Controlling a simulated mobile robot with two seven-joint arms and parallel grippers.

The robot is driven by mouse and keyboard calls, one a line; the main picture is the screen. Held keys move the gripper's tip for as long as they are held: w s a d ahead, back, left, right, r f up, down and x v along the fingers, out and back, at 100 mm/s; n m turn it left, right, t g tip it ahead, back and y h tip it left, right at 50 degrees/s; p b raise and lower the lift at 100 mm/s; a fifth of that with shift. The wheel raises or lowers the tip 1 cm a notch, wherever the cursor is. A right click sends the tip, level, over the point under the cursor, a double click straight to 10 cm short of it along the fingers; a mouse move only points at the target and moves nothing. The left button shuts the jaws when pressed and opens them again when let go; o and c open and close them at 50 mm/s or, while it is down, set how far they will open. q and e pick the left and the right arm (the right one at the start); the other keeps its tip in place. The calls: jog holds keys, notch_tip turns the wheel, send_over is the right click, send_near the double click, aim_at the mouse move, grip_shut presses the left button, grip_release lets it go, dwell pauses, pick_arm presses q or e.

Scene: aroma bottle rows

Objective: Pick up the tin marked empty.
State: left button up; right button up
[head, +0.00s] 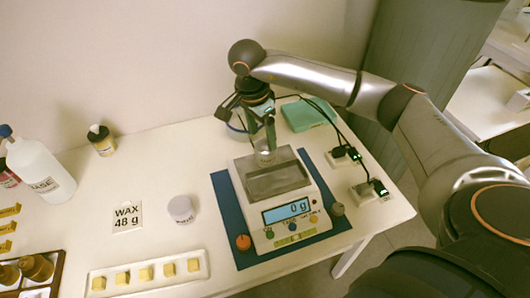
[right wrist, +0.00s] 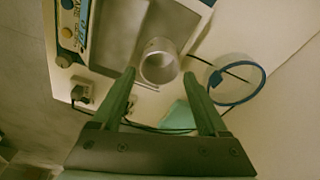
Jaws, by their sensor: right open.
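A small pale round container (head: 181,208) with dark lettering too small to read stands on the table, left of the scale (head: 290,213). A clear or greyish open cylinder (head: 265,157) stands at the back of the scale's pan; whether it bears a mark cannot be told. My right gripper (head: 262,132) is open just above this cylinder, pointing down. In the right wrist view the cylinder (right wrist: 159,66) shows between and beyond the open fingertips of my right gripper (right wrist: 160,75), with no visible grip. My left gripper is not in view.
The scale reads 0 g and sits on a blue mat (head: 228,210). A "WAX 48 g" card (head: 127,216) and a tray of yellow cubes (head: 150,275) are left of it. A teal box (head: 308,115), cables and plugs (head: 369,189) lie behind and right. A white bottle (head: 42,170) stands far left.

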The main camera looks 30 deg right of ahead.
aim_at(266, 148)
jog(key=f, duration=0.3)
jog(key=d+f, duration=0.1)
jog(key=f, duration=0.2)
jog(key=shift+d+f+p, duration=0.15)
jog(key=shift+f+p, duration=0.15)
jog(key=shift+p, duration=0.05)
jog(key=c, duration=1)
jog(key=shift+w+r, duration=0.1)
jog(key=shift+r, duration=0.1)
